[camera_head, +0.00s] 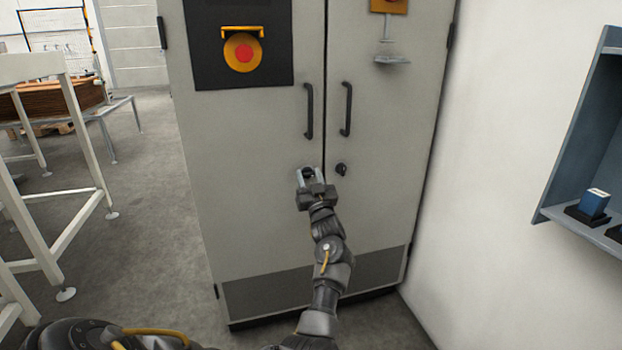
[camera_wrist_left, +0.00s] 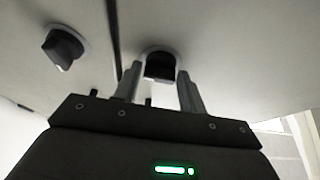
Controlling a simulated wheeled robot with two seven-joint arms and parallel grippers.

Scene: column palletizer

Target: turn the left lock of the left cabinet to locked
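The left lock (camera_head: 308,172) is a small black knob on the left door of the grey cabinet (camera_head: 245,190), below the door handles. My left gripper (camera_head: 311,178) is at this lock. In the left wrist view the black knob (camera_wrist_left: 160,66) sits between the two fingers of the gripper (camera_wrist_left: 159,80), one on each side. The fingers look apart, with a small gap beside the knob. The knob's exact angle is partly hidden. The right lock (camera_head: 341,169) is on the right door and also shows in the left wrist view (camera_wrist_left: 64,46). My right gripper is not in view.
Two black vertical handles (camera_head: 309,111) (camera_head: 347,109) are above the locks. A red button on a yellow base (camera_head: 243,53) is at the upper left of the cabinet. A wall shelf (camera_head: 560,215) is at the right. A pale frame (camera_head: 75,130) stands at the left.

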